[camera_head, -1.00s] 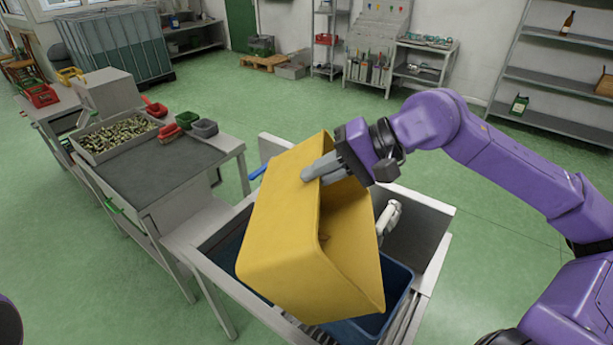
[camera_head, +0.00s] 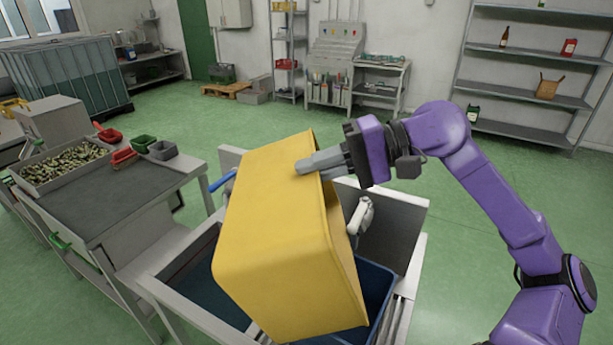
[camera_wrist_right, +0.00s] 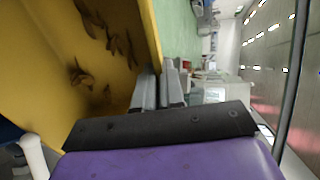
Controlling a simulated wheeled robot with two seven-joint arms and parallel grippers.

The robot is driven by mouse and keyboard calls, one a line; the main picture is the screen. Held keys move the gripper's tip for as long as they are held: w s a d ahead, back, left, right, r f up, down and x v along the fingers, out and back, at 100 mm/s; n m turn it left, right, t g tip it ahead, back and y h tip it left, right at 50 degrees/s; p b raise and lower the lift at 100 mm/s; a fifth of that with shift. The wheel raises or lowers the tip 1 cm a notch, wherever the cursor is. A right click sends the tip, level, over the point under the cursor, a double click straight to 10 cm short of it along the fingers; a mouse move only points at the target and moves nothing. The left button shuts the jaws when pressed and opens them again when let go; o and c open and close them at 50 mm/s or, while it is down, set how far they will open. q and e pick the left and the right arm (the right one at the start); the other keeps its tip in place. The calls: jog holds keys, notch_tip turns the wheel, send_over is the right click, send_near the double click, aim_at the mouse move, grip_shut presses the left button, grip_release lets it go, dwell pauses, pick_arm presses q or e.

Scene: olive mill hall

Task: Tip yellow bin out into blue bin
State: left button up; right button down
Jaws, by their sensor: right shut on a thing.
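The yellow bin (camera_head: 270,225) is held tilted on its side above the blue bin (camera_head: 376,290), its open side turned to the right and down. My right gripper (camera_head: 312,163) is shut on the yellow bin's rim at its upper edge. In the right wrist view, the gripper (camera_wrist_right: 172,85) sits at the yellow wall (camera_wrist_right: 85,70), and some dark brown bits show against the inside of the bin. The blue bin stands below in a grey frame, mostly hidden by the yellow bin, so its contents cannot be seen. My left gripper is not in view.
A grey metal frame (camera_head: 160,295) surrounds the blue bin. To the left, a table (camera_head: 110,205) carries a tray of olives (camera_head: 60,165) and small red, green and grey containers. Shelves (camera_head: 530,95) stand at the back right. Green floor is free behind the frame.

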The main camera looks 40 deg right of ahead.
jog(key=s+d+f+t+y+b, duration=0.2)
jog(key=d+b, duration=0.5)
jog(key=b, duration=0.4)
jog(key=s+f+y, duration=0.1)
jog(key=s+y, duration=0.1)
jog(key=shift+s+d+t+b, duration=0.2)
jog(key=shift+s+t+b, duration=0.1)
jog(key=shift+s+b, duration=0.05)
jog(key=shift+r, duration=0.1)
dwell(1.5)
